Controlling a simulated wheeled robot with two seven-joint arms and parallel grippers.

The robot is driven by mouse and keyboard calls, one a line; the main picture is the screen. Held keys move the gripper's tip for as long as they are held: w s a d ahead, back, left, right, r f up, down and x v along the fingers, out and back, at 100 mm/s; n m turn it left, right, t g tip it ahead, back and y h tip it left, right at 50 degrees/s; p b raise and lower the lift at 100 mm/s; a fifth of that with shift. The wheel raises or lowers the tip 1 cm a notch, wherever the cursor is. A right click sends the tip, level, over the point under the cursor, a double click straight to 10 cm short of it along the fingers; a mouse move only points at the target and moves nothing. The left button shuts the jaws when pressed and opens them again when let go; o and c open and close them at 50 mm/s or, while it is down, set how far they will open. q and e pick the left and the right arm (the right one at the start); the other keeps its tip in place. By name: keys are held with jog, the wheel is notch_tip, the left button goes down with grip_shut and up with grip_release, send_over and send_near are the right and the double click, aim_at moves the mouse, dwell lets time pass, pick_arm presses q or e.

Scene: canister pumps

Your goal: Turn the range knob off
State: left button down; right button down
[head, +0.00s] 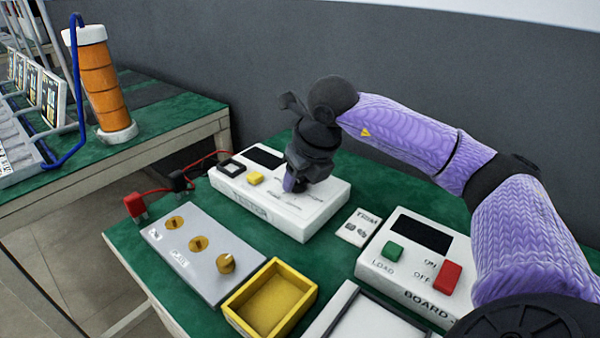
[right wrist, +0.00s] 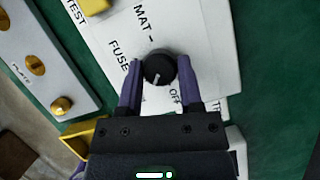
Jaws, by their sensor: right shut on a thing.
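The range knob (right wrist: 159,70) is a round black knob with a white pointer mark, on a white tester box (head: 262,212). In the right wrist view the labels MAT, FUSE and OFF stand around it. The pointer runs toward the bottom of that view, slightly left of the OFF label (right wrist: 174,96). My right gripper (right wrist: 159,68) is shut on the knob, one purple finger on each side. In the head view the right gripper (head: 296,184) comes down onto the box and mostly hides the knob. My left gripper is not in view.
A yellow button (head: 255,178) and a dark display sit on the same box. A grey panel (head: 190,252) with brass studs, a yellow tray (head: 233,308) and a white board box (head: 385,270) with green and red buttons stand close by. A red plug (head: 134,204) lies at left.

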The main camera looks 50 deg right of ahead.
jog(key=n, duration=0.1)
jog(key=n+y+p, duration=0.1)
jog(key=n, duration=0.1)
jog(key=shift+d+r, duration=0.1)
jog(key=shift+r, duration=0.1)
jog(key=shift+n+y+p, duration=0.4)
jog(key=shift+n+p, duration=0.25)
jog(key=shift+n, duration=0.15)
jog(key=shift+n+y+p, duration=0.4)
jog(key=shift+n+p, duration=0.2)
jog(key=shift+n, duration=0.4)
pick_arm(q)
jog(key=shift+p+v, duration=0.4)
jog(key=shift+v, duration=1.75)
pick_arm(e)
jog(key=shift+w+d+f+n+g+y, duration=0.1)
jog(key=shift+n+g+y, duration=0.25)
jog(key=shift+n, duration=0.55)
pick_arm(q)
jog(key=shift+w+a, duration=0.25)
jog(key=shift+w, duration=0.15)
pick_arm(e)
jog(key=shift+c, duration=1.2)
grip_release()
jog(key=shift+f, duration=0.1)
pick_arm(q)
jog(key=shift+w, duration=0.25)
